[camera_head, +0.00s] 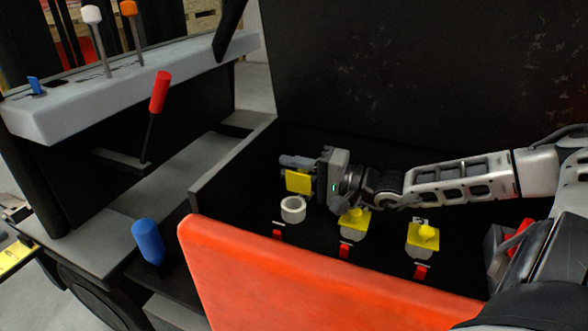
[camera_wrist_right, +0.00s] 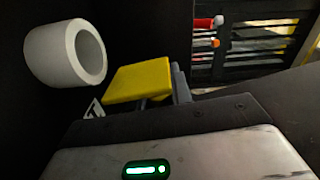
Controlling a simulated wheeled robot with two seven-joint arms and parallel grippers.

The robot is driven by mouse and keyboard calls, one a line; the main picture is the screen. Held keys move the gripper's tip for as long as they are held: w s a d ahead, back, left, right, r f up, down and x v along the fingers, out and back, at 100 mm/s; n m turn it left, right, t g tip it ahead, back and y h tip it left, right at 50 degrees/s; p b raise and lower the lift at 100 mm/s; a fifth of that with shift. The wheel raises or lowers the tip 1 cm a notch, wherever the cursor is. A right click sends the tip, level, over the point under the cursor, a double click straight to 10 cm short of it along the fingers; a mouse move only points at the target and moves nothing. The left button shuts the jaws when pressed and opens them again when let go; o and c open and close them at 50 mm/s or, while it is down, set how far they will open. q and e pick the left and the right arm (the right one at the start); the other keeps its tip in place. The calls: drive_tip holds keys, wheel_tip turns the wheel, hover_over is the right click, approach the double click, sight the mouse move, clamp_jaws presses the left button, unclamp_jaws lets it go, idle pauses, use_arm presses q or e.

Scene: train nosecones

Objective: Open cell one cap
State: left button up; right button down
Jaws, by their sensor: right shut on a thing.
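In the head view, a row of battery cells sits in a dark box. The leftmost cell (camera_head: 293,209) is an open white cylinder without a cap; its hollow top also shows in the wrist view (camera_wrist_right: 62,55). My right gripper (camera_head: 296,172) is shut on a yellow cap (camera_head: 298,182), just above and behind the open cell. The cap also shows in the wrist view (camera_wrist_right: 138,80), apart from the white cylinder. The middle cell has a yellow cap (camera_head: 355,222) on it, and the right cell has another yellow cap (camera_head: 427,237). My left gripper is out of view.
Small red tabs (camera_head: 344,251) lie in front of the cells. A red-orange panel (camera_head: 300,280) forms the box's front, and a dark lid (camera_head: 420,70) stands behind. A red lever (camera_head: 159,92) and a blue knob (camera_head: 147,240) stand at the left.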

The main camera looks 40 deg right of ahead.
drive_tip(key=shift+w+d+f+m+b, duration=0.15)
drive_tip(key=shift+d+f+m+b, duration=0.3)
drive_tip(key=shift+m+b, duration=0.5)
drive_tip(key=shift+w+m+b, duration=0.1)
drive_tip(key=shift+m+b, duration=0.4)
drive_tip(key=shift+m, duration=0.05)
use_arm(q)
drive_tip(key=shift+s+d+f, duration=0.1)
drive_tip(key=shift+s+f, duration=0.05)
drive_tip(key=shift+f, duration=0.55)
use_arm(e)
drive_tip(key=c, duration=1.3)
unclamp_jaws()
drive_tip(key=shift+d, duration=0.1)
drive_tip(key=shift+r, duration=0.1)
drive_tip(key=shift+s+d+p, duration=0.2)
drive_tip(key=shift+s+p, duration=0.25)
drive_tip(key=shift+s, duration=0.05)
use_arm(q)
drive_tip(key=p, duration=0.1)
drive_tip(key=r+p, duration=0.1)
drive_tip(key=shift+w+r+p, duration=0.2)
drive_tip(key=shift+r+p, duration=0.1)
drive_tip(key=shift+p, duration=0.1)
use_arm(e)
drive_tip(key=v, duration=1.1)
